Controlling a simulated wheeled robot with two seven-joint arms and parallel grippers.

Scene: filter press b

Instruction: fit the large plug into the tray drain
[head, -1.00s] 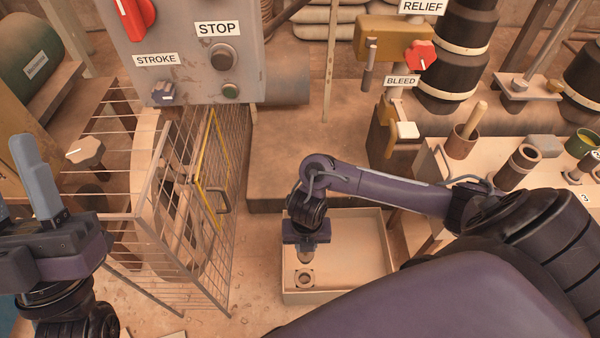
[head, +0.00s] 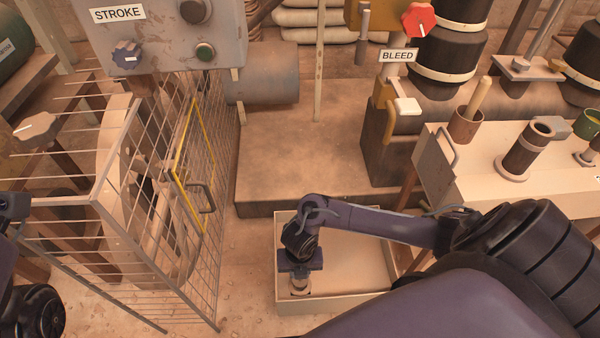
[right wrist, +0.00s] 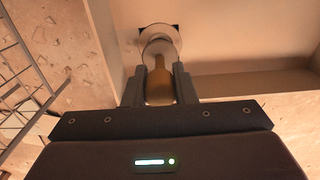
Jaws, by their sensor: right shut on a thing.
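My right gripper (head: 300,270) points down over the near left part of the pale tray (head: 352,288). In the right wrist view the right gripper (right wrist: 160,88) is shut on the large plug's tan handle (right wrist: 160,82). A pale round rim (right wrist: 160,38) shows around the plug's lower end, with a dark patch behind it. In the head view the plug's lower end is at the drain (head: 300,291), which is mostly hidden by the gripper. I cannot tell how deep the plug sits. Only part of my left gripper's body (head: 12,207) shows at the left edge; its fingers are out of frame.
A wire guard (head: 185,200) with a yellow-edged gate stands left of the tray. A concrete block (head: 310,160) lies behind it. At the right, a pale bench (head: 490,185) carries a brown cup (head: 466,125) and a dark cylinder (head: 527,150). The tray's right part is empty.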

